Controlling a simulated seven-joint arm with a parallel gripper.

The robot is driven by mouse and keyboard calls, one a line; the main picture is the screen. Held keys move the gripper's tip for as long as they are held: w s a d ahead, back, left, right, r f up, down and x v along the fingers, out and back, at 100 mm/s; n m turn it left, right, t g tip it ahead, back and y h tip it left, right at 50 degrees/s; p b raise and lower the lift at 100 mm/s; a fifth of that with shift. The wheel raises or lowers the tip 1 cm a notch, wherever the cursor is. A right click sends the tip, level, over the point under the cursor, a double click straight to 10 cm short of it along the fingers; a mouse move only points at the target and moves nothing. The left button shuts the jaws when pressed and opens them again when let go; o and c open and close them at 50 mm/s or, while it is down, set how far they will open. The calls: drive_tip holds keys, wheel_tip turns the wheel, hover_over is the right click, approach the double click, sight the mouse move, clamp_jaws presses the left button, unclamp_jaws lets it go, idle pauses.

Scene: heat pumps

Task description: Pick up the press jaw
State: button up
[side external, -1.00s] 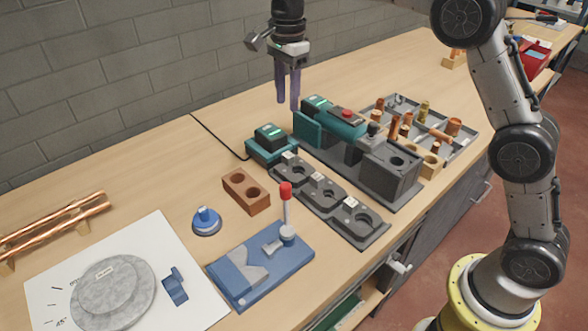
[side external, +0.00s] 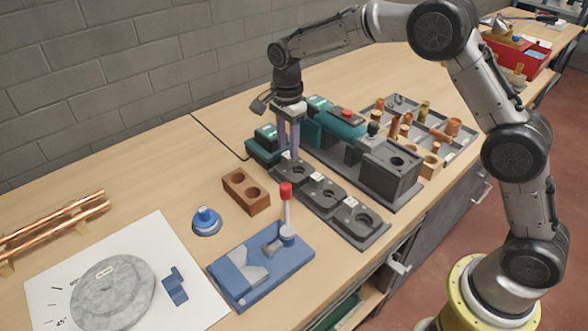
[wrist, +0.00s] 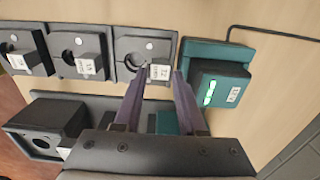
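Three dark press jaws with white number labels sit in a row in a dark holder (side external: 376,239): the far jaw (side external: 284,174), the middle jaw (side external: 322,197) and the near jaw (side external: 356,223). My gripper (side external: 289,156) points down at the far jaw, its fingers apart. In the wrist view, the far jaw (wrist: 134,54) lies just beyond the fingertips, and its labelled block shows between the tips of my gripper (wrist: 160,74). I cannot tell whether the fingers touch it. The middle jaw (wrist: 74,54) and near jaw (wrist: 22,56) also show there.
A teal battery charger (side external: 264,148) stands close beside the far jaw. The teal and grey press tool (side external: 390,172) stands behind the holder, with a grey tray (side external: 462,142) of copper fittings beyond.

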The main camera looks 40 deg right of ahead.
drive_tip(key=shift+f, duration=0.95)
clamp_jaws()
drive_tip(key=shift+w+r, duration=0.1)
drive_tip(key=shift+r, duration=0.1)
idle(0.5)
